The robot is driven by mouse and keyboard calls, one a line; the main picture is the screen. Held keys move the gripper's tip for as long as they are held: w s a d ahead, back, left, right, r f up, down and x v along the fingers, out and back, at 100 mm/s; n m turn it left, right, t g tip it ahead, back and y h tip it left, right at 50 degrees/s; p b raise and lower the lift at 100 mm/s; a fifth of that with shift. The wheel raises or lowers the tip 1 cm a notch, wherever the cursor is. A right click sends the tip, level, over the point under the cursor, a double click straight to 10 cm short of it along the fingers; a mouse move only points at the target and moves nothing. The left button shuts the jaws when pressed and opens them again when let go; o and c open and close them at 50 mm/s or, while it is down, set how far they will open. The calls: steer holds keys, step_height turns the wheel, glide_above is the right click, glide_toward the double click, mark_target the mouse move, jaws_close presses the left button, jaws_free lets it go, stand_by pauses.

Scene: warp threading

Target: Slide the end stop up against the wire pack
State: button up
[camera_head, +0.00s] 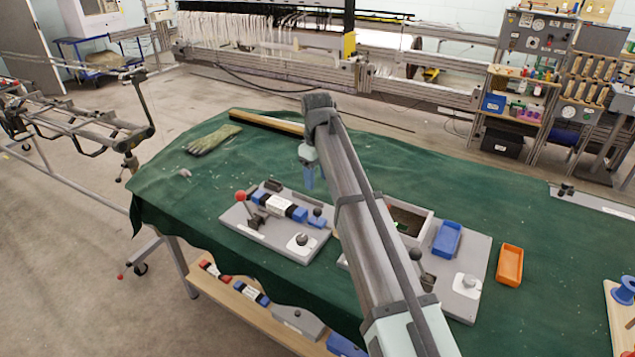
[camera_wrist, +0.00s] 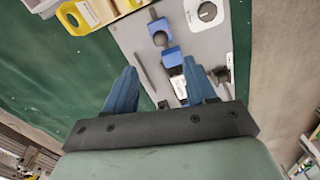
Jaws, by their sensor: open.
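A grey fixture (camera_head: 262,236) on the green table carries a row of blue, black and white pieces. The wire pack (camera_head: 277,204) looks like the white and black part with blue pieces at its ends. A blue piece with a dark knob (camera_head: 316,215) at the right end looks like the end stop; in the wrist view it appears to be the upper blue block (camera_wrist: 158,25). Another blue block (camera_wrist: 172,57) lies below it, with a short gap seeming to separate them. My gripper (camera_head: 308,180) is open above the fixture; its blue fingers (camera_wrist: 160,68) hold nothing and partly hide the row.
A red-knobbed lever (camera_head: 240,196) stands at the fixture's left and a round dial (camera_head: 302,240) at its front right. A second grey fixture with a blue tray (camera_head: 447,238) is partly behind my arm. An orange tray (camera_head: 509,265) and a glove (camera_head: 213,139) lie on the cloth.

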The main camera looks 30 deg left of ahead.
mark_target(318, 209)
stand_by(0.3)
steer(key=w+d+r, duration=0.1)
steer(key=w+d, duration=0.2)
steer(key=d, duration=0.1)
steer(key=s+a+f+m, duration=0.1)
steer(key=f+m, duration=0.2)
steer(key=f, duration=0.1)
steer(key=s+a+f+m+y, duration=0.1)
steer(key=f+m, duration=0.2)
steer(key=f, duration=0.1)
steer(key=s+a+f+m+g, duration=0.1)
steer(key=f+m, duration=0.2)
steer(key=f, duration=0.1)
steer(key=shift+a+f+y, duration=0.35)
steer(key=shift+f+y, duration=0.05)
stand_by(0.4)
steer(key=shift+c, duration=0.3)
jaws_close()
stand_by(0.4)
